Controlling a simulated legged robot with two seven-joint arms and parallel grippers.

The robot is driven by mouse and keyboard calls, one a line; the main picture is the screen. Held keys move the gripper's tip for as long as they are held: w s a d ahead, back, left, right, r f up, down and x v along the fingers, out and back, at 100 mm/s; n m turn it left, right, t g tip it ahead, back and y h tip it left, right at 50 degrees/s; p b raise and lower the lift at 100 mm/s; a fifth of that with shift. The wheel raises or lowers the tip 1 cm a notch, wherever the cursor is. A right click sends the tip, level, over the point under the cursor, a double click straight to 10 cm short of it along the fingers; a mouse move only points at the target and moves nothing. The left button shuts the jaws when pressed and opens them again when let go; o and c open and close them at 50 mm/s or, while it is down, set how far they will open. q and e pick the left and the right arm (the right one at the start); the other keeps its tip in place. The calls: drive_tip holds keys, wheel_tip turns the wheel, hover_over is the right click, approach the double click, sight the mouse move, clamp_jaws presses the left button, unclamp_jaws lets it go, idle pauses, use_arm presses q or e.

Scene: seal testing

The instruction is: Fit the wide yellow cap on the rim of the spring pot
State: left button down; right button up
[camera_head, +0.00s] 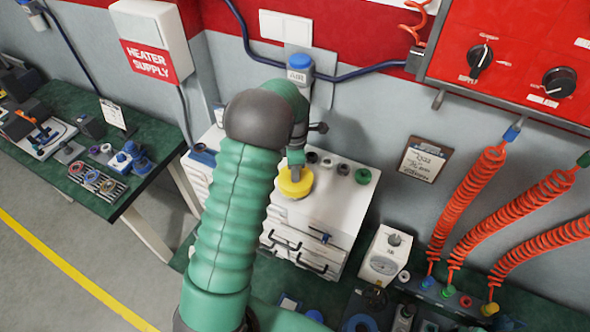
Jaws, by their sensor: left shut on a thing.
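My left arm, in a green ribbed sleeve, comes up from the bottom in the head view and bends over the white cabinet. Its gripper (297,173) is shut on the wide yellow cap (292,190). The cap is at the front left of the cabinet top; I cannot tell whether it touches anything below. I cannot make out the spring pot for certain; the cap and arm hide what is under and behind them. My right gripper is not in view.
Small round parts, among them a green ring (363,176), stand on the white cabinet (325,205) right of the cap. A white gauge box (384,262) and orange coiled hoses (475,190) are further right. A green table (150,185) with parts is at left.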

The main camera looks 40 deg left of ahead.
use_arm(q)
drive_tip(key=shift+f, duration=0.25)
drive_tip(key=c, duration=1.2)
unclamp_jaws()
drive_tip(key=shift+r, duration=0.1)
wheel_tip(320, 180, up, 7)
drive_tip(key=p, duration=0.6)
drive_tip(key=shift+r, duration=0.1)
